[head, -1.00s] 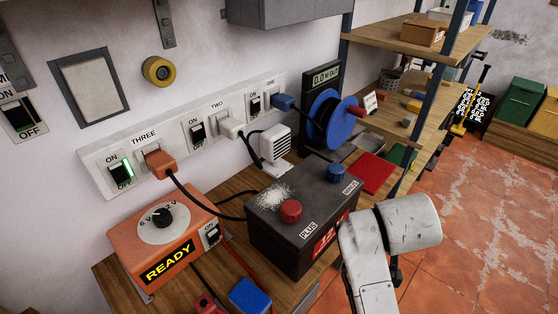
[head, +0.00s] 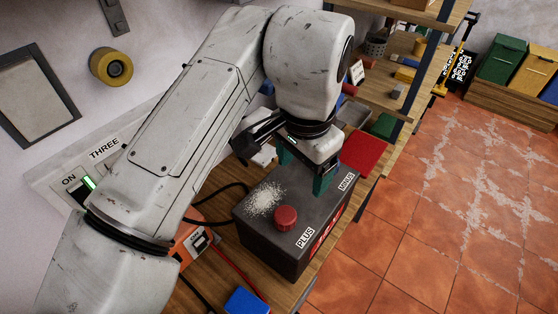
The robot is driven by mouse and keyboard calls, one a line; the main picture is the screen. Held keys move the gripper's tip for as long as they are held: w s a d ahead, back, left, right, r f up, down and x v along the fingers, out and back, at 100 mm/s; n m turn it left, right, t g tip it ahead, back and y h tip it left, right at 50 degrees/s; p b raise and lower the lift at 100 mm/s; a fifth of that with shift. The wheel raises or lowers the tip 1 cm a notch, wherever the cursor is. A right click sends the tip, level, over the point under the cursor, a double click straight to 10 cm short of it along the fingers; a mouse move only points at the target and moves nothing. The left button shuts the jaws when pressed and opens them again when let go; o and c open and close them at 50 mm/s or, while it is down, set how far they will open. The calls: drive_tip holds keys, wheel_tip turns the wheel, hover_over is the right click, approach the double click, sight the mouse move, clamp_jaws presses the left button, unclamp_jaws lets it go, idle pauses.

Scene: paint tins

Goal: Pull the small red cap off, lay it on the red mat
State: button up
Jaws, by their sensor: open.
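The small red cap (head: 286,218) sits on top of the dark battery (head: 256,228), beside the PLUS label. The red mat (head: 366,153) lies on the bench beyond the battery's right end, with nothing seen on it. My gripper (head: 303,174) is open, with teal fingers pointing down over the far right part of the battery top. It is behind and to the right of the red cap, apart from it. The blue cap near the MINUS label is hidden behind my gripper.
White powder (head: 264,200) is spread on the battery top left of the red cap. A blue clamp (head: 245,301) lies at the front of the bench. The orange charger (head: 190,245) is partly covered by my arm. A wooden shelf (head: 398,62) stands behind the mat.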

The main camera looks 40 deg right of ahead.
sight(287, 213)
drive_tip(key=shift+g+y, duration=0.4)
drive_tip(key=shift+y, duration=0.1)
drive_tip(key=a+f, duration=0.1)
drive_tip(key=f, duration=0.2)
drive_tip(key=a+f, duration=0.1)
drive_tip(key=f, duration=0.3)
drive_tip(key=a+f+p, duration=0.1)
drive_tip(key=f, duration=0.2)
drive_tip(key=shift+s+a+f, duration=0.15)
drive_tip(key=shift+f, duration=0.15)
drive_tip(key=shift+c, duration=0.2)
drive_tip(key=c, duration=1.2)
drive_tip(key=shift+r+p, duration=1.6)
drive_tip(key=shift+r, duration=0.15)
drive_tip(key=shift+r, duration=0.1)
drive_tip(key=shift+r+p, duration=1.8)
drive_tip(key=shift+r, duration=0.15)
